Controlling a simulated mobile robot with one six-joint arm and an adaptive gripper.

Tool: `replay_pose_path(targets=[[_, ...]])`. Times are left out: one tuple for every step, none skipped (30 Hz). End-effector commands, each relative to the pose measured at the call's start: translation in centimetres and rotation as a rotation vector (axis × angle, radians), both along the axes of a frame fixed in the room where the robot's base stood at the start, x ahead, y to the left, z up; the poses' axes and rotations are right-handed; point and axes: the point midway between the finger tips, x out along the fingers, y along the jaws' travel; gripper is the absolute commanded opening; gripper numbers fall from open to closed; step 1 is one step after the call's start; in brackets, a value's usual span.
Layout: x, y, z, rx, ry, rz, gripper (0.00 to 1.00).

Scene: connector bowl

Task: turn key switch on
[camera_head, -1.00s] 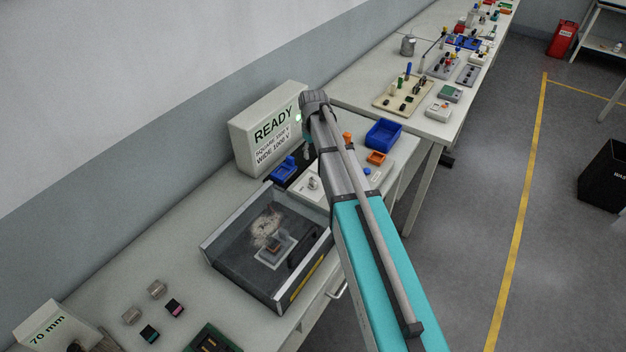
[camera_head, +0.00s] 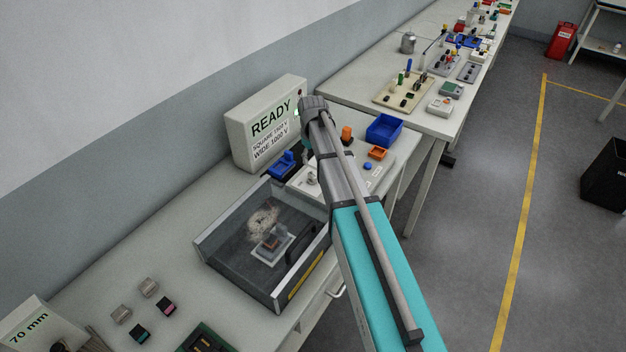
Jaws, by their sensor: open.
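A pale control panel (camera_head: 376,180) lies on the bench beside the READY box.
The READY box (camera_head: 235,130) stands against the wall. A clear-topped test chamber (camera_head: 215,265) sits in front of the panel. Open floor (camera_head: 480,220) is at the right.

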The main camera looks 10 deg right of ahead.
Motion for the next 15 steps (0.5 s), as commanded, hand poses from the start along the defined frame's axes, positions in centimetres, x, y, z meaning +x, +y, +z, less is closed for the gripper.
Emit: replay_pose_path(targets=[[0.0, 0.0, -0.8, 0.000, 0.000, 0.000, 0.57], [0.0, 0.0, -1.0, 0.000, 0.000, 0.000, 0.57], [0.0, 0.0, -1.3, 0.000, 0.000, 0.000, 0.57], [0.0, 0.0, -1.6, 0.000, 0.000, 0.000, 0.57], [0.0, 0.0, -1.8, 0.000, 0.000, 0.000, 0.57], [0.0, 0.0, -2.1, 0.000, 0.000, 0.000, 0.57], [0.0, 0.0, -2.3, 0.000, 0.000, 0.001, 0.57], [0.0, 0.1, -2.5, 0.000, 0.000, 0.001, 0.57], [0.0, 0.1, -2.9, 0.000, 0.000, 0.001, 0.57], [0.0, 0.1, -3.1, 0.000, 0.000, 0.001, 0.57], [0.0, 0.1, -3.3, 0.000, 0.000, 0.001, 0.57], [0.0, 0.1, -3.6, 0.000, 0.000, 0.001, 0.57], [0.0, 0.1, -3.8, 0.000, 0.000, 0.001, 0.57], [0.0, 0.1, -4.1, 0.000, 0.000, 0.001, 0.57], [0.0, 0.1, -4.4, 0.000, 0.000, 0.001, 0.57]])
